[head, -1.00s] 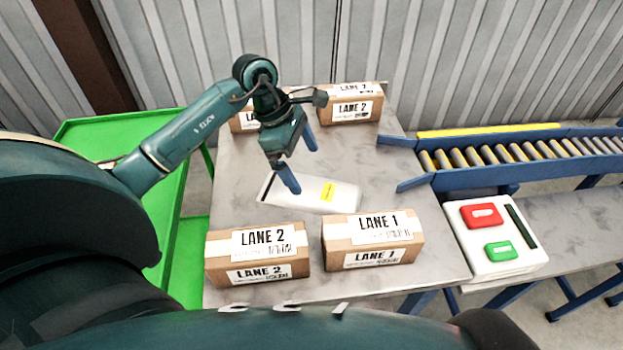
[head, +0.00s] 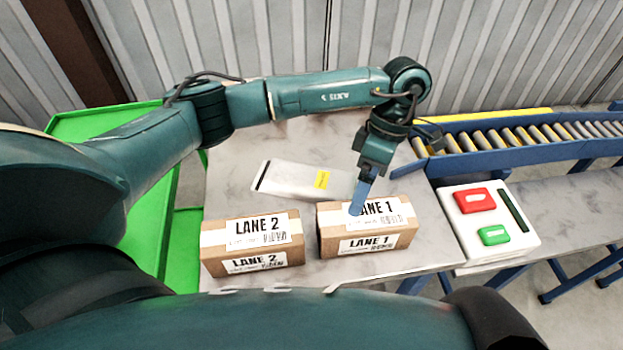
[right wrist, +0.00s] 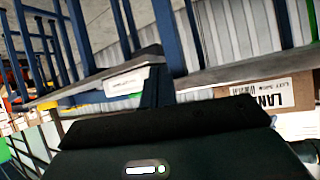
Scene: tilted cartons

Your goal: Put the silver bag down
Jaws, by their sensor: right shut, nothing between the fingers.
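The silver bag (head: 285,180), pale with a dark strip at its left end and a yellow label, lies flat on the grey table (head: 235,155) in the head view. My left gripper (head: 361,197) is right of the bag, over the LANE 1 carton (head: 368,243), pointing down. Only one blue finger shows clearly, so its opening is unclear. I see nothing hanging from it. My right gripper (right wrist: 157,88) shows in the right wrist view, shut and empty, away from the bag.
A LANE 2 carton (head: 250,243) stands front left on the table. A white box with red and green buttons (head: 488,222) is at the right, below a roller conveyor (head: 530,137). A green structure (head: 180,240) stands at the left. My left arm crosses the table's back.

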